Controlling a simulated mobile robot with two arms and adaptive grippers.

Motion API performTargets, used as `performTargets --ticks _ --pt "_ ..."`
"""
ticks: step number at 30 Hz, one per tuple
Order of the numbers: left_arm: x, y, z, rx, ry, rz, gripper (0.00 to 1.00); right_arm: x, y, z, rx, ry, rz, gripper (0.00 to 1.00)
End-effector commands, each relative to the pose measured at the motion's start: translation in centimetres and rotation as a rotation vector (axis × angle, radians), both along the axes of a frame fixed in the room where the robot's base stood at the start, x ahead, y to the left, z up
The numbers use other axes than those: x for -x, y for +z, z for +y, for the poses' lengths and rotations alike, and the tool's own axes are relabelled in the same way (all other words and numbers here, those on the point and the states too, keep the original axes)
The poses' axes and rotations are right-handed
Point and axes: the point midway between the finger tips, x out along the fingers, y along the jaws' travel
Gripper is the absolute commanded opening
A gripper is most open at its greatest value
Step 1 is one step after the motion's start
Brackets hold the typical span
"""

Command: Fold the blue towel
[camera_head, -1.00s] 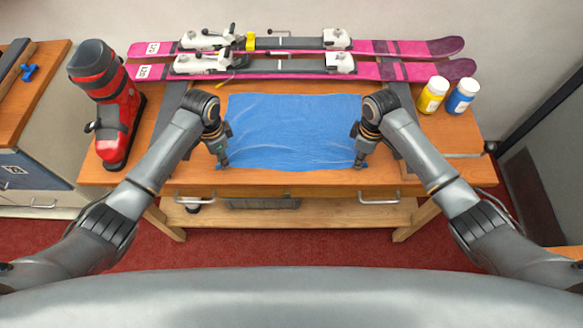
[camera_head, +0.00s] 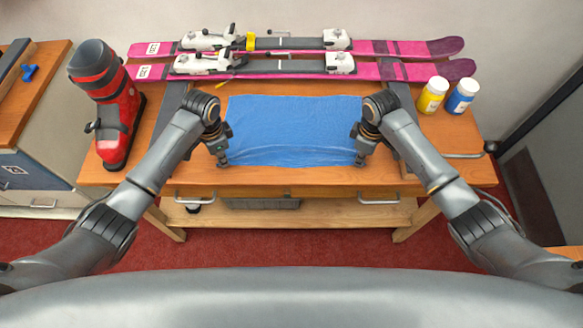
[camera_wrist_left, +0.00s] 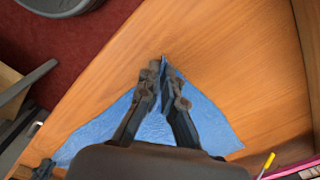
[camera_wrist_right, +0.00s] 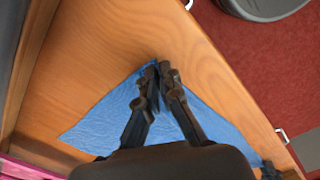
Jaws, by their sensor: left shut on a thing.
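The blue towel (camera_head: 290,125) lies spread as a rectangle on the wooden bench, with its near edge slightly raised and creased between my grippers. My left gripper (camera_head: 223,162) is shut on the towel's near left corner; blue cloth shows at its fingertips in the left wrist view (camera_wrist_left: 161,72). My right gripper (camera_head: 359,162) is at the near right corner. In the right wrist view its fingertips (camera_wrist_right: 158,70) are close together at the towel's tip (camera_wrist_right: 120,112) and look shut on it, though the pinched cloth is mostly hidden.
Pink skis (camera_head: 400,70) with bindings lie along the back of the bench (camera_head: 300,182). A red ski boot (camera_head: 118,110) stands at the left. A yellow-labelled bottle (camera_head: 432,95) and a blue-labelled bottle (camera_head: 462,95) stand at the right. A bare strip of wood runs along the front edge.

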Motion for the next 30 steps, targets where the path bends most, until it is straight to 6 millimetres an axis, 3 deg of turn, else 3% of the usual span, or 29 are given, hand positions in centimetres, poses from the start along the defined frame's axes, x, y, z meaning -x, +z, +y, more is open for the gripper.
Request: performTargets --ticks 20,30 --pt "0.3 -0.3 0.1 -0.003 0.001 0.008 0.0 0.3 -0.3 -0.2 0.005 -0.001 0.008 0.0" --pt "0.2 1.5 0.1 -0.003 0.001 0.005 0.0 0.2 1.5 -0.1 0.003 -0.001 0.005 0.0"
